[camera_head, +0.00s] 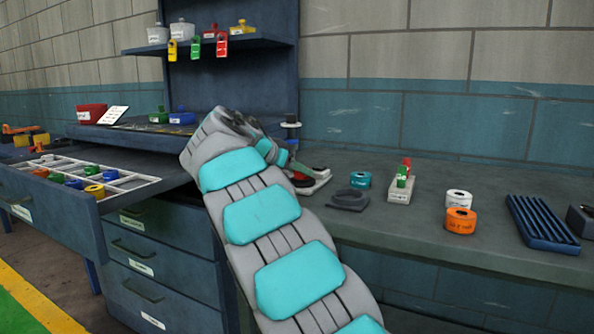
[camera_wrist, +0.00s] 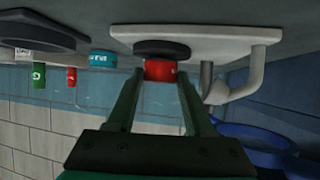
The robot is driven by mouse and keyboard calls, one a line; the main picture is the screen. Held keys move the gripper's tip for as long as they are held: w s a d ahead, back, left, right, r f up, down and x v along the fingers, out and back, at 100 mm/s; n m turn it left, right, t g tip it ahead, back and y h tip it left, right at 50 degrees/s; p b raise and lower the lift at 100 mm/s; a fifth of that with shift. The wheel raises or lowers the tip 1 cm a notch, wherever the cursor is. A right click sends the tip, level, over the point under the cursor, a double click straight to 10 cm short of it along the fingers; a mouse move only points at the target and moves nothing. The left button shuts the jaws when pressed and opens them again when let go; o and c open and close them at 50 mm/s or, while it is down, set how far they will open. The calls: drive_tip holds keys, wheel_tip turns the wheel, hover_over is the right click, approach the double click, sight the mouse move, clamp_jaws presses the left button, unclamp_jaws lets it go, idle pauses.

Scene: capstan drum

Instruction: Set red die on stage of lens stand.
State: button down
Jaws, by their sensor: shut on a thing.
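In the wrist view, which is upside down, my gripper (camera_wrist: 160,76) is shut on a red die (camera_wrist: 159,70), one fingertip on each side. The die's far face is at the dark round stage (camera_wrist: 161,49) of the lens stand. They look touching or nearly so; I cannot tell for certain. The stage sits on the stand's white base (camera_wrist: 215,38), with grey bent posts beside it. In the head view, the lens stand (camera_head: 318,183) is on the bench behind my arm, partly hidden. My gripper (camera_head: 291,168) is over it, its fingertips mostly hidden.
A teal roll (camera_head: 360,180) and a dark holder (camera_head: 348,200) stand right of the lens stand. Farther right are a pale block with green and red pieces (camera_head: 400,190), white and orange rolls (camera_head: 460,220), and a ribbed blue tray (camera_head: 542,222). An open drawer (camera_head: 60,215) juts out left.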

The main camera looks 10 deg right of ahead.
drive_tip(key=shift+f, duration=0.25)
drive_tip(key=c, duration=0.6)
unclamp_jaws()
drive_tip(key=shift+o, duration=0.2)
drive_tip(key=shift+r, duration=0.1)
drive_tip(key=shift+r, duration=0.15)
drive_tip(key=v, duration=1.2)
drive_tip(key=shift+b, duration=0.45)
